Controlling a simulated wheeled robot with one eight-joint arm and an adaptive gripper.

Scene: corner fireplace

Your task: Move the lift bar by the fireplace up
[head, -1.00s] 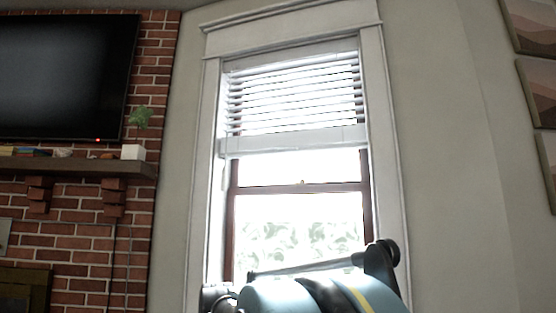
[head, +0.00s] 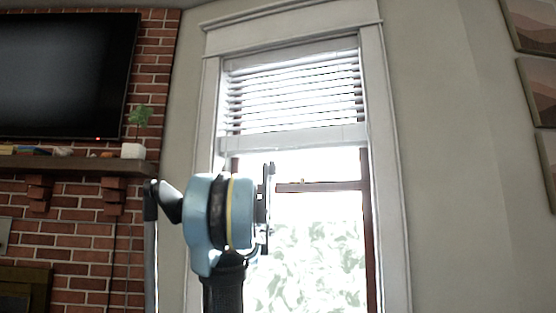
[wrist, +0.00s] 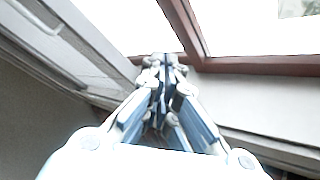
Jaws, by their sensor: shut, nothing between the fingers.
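The lift bar (head: 310,137) is the white rail along the bottom of the slatted blind (head: 295,95), in the upper part of the window beside the fireplace. It hangs level above the bare glass. My arm stands in front of the lower left of the window in the head view, and my gripper is not clearly distinguishable there. In the wrist view my gripper (wrist: 165,68) is shut and empty, with its fingertips near a brown window frame (wrist: 240,65). I cannot tell whether it touches the frame. The lift bar cannot be surely identified in the wrist view.
The brick fireplace wall (head: 80,235) with its mantel shelf (head: 75,165) is on the left. White trim (head: 388,190) surrounds the window. Framed pictures (head: 535,90) hang at right.

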